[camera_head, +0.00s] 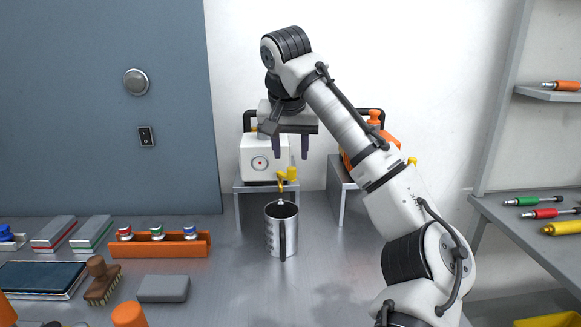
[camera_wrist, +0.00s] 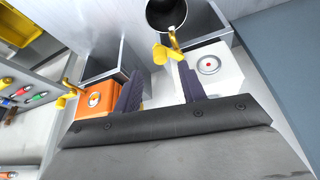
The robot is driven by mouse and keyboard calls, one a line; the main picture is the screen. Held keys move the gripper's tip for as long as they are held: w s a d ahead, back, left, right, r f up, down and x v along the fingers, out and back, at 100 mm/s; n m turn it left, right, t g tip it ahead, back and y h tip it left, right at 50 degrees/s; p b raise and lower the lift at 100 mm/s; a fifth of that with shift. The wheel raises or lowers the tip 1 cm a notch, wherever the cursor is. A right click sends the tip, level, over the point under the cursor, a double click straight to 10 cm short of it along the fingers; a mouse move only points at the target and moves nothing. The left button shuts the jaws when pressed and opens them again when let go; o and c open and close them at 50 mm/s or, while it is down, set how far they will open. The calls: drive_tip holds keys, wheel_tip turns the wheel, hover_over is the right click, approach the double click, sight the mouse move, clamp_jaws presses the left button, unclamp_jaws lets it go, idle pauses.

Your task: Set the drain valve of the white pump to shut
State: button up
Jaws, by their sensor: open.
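The white pump (camera_head: 258,163) stands on a metal stand at the middle back, with a red-centred dial on its front. Its yellow drain valve (camera_head: 288,179) sticks out at the lower right, above a metal mug (camera_head: 282,232). I cannot tell the valve's setting. My gripper (camera_head: 291,154) is open and empty, pointing down, just above the valve and partly in front of the pump's top. In the wrist view, the valve (camera_wrist: 166,53) lies beyond and between the two fingertips (camera_wrist: 158,76), apart from them. The white pump (camera_wrist: 212,68) is to the right and the mug (camera_wrist: 167,12) beyond.
An orange pump (camera_head: 387,135) with yellow fittings stands on a second stand to the right, partly behind my arm. An orange rack (camera_head: 160,248) with several capped bottles is left of the mug. A grey block (camera_head: 163,288) lies in front. A side shelf (camera_head: 500,222) holds tools.

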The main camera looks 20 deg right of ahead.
sight(291, 168)
drive_tip(key=shift+x, duration=2.7)
clamp_jaws()
